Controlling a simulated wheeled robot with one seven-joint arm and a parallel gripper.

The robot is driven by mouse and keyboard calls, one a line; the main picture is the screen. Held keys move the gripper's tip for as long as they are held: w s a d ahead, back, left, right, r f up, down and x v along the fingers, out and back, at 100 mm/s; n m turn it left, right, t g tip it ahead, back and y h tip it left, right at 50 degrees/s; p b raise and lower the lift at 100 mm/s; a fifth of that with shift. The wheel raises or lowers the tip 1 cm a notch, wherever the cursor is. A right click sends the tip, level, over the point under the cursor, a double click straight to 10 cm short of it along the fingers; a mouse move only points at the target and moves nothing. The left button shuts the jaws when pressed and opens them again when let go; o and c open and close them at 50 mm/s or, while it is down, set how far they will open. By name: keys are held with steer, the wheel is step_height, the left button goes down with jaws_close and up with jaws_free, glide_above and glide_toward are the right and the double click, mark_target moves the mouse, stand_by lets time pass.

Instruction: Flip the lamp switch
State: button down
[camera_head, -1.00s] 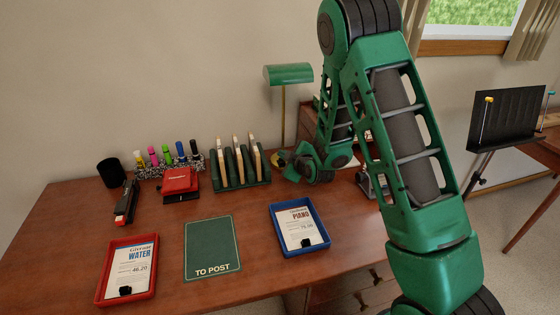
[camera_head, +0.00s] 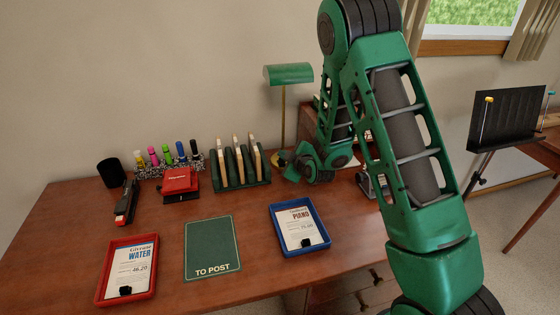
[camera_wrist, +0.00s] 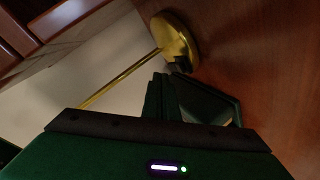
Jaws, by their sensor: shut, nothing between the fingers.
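The desk lamp has a green shade (camera_head: 288,74) on a thin brass stem at the back of the desk. Its round brass base (camera_wrist: 172,34) shows in the wrist view, with a small dark switch (camera_wrist: 180,66) at its near edge. My gripper (camera_wrist: 172,76) is shut and empty, with its tips right at the switch; I cannot tell whether they touch it. In the head view, my gripper (camera_head: 287,170) is low over the desk beside the lamp base, which it partly hides. The switch cannot be made out there.
A green letter rack (camera_head: 240,178) stands just left of my gripper. A blue tray (camera_head: 323,245) and a green mat (camera_head: 212,255) lie in front. A red tray (camera_head: 101,290), stapler and markers are farther left. My arm covers the desk's right side.

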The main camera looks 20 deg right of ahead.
steer(key=shift+w+f, duration=0.1)
steer(key=shift+f, duration=0.2)
steer(key=shift+w+f, duration=0.1)
steer(key=shift+f, duration=0.25)
stand_by(0.8)
steer(key=shift+r, duration=0.15)
steer(key=shift+s+r, duration=0.3)
steer(key=shift+r, duration=0.3)
steer(key=shift+s+r, duration=0.3)
steer(key=shift+r, duration=0.45)
steer(key=shift+s+r, duration=0.3)
steer(key=shift+r, duration=0.5)
steer(key=shift+s+r, duration=0.3)
steer(key=shift+r, duration=0.45)
